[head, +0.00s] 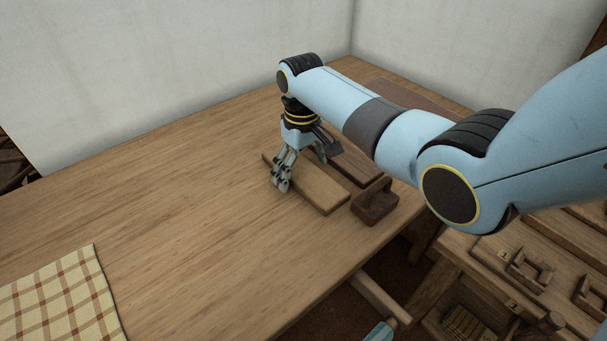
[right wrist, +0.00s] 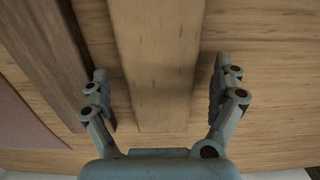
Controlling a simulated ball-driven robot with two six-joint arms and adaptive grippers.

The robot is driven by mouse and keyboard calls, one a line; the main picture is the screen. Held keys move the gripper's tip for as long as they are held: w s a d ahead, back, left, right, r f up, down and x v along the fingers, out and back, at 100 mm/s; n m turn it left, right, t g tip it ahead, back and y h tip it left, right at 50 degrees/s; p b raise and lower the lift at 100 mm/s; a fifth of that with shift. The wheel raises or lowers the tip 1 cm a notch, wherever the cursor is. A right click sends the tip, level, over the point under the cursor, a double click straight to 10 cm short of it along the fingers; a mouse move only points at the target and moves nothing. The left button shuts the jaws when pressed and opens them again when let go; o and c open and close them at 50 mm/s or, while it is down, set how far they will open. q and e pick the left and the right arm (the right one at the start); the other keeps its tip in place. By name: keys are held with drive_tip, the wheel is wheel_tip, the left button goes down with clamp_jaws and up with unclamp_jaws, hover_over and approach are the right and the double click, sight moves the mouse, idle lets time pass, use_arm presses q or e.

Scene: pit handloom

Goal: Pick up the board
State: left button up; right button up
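A light wooden board (head: 316,190) lies flat on the wooden table. My right gripper (head: 282,186) is over its far left part, pointing down. In the right wrist view the board (right wrist: 155,60) runs lengthwise between the two open fingers (right wrist: 160,92). A gap shows on each side, so neither finger touches it there. A darker wooden board (head: 355,165) lies beside it on the right in the head view, and on the left in the right wrist view (right wrist: 50,60). My left gripper is not in view.
A dark wooden block with a handle (head: 375,202) stands at the table's edge near the boards. A checked cloth (head: 60,300) lies at the front left of the table (head: 170,190). A reddish-brown flat piece (head: 410,98) lies at the back. A lower wooden stand with compartments (head: 490,265) is at right.

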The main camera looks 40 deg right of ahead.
sight(302, 170)
drive_tip(key=c, duration=1.3)
wheel_tip(302, 170, up, 10)
drive_tip(key=shift+r+p, duration=0.1)
drive_tip(key=shift+p, duration=0.55)
